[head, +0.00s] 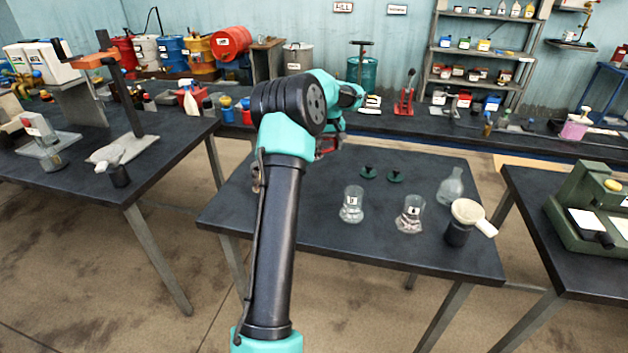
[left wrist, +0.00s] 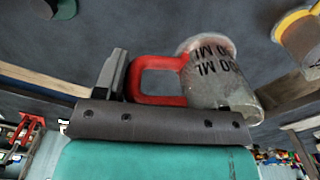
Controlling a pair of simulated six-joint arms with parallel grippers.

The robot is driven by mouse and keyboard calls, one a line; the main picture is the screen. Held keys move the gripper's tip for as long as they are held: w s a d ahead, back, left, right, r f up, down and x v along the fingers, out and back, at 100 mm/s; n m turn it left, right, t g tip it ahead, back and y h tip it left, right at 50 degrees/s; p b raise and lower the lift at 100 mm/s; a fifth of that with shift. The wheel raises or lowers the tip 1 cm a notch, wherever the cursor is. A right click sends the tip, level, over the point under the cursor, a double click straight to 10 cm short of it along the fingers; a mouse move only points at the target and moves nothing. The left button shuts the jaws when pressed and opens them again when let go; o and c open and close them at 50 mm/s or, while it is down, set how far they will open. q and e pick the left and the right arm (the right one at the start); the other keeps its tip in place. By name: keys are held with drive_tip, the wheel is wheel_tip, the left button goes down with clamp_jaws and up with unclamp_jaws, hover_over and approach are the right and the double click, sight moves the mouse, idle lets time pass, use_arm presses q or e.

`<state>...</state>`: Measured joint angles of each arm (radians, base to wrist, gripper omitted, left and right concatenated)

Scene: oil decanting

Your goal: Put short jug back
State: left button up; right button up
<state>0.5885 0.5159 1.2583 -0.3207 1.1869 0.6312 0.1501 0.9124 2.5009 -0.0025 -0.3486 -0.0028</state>
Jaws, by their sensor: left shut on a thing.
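The short jug is a grey cup with black "ML" marks and a red handle; in the left wrist view the jug (left wrist: 215,75) shows close up. My left gripper (left wrist: 122,78) is shut on its red handle. In the head view, my own arm hides most of the jug and the gripper; only a bit of the red handle (head: 328,146) shows beside the arm, over the back left of the middle table (head: 300,225). I cannot tell how high above the table the jug is. My right gripper is not in view.
Two labelled glass vessels (head: 352,206) (head: 410,215), a clear flask (head: 451,188) and a pale funnel on a dark cylinder (head: 468,211) stand on the middle table. Two green discs (head: 369,173) (head: 395,177) lie behind them.

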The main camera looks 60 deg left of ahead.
use_arm(q)
drive_tip(key=shift+f, duration=0.1)
hover_over(327, 178)
drive_tip(key=shift+w+f, duration=0.1)
drive_tip(key=shift+f, duration=2.3)
drive_tip(key=shift+f, duration=2.5)
drive_tip(key=shift+f, duration=0.1)
drive_tip(key=o, duration=1.2)
drive_tip(key=shift+c, duration=0.2)
wheel_tip(327, 178, up, 12)
drive_tip(key=shift+r, duration=0.1)
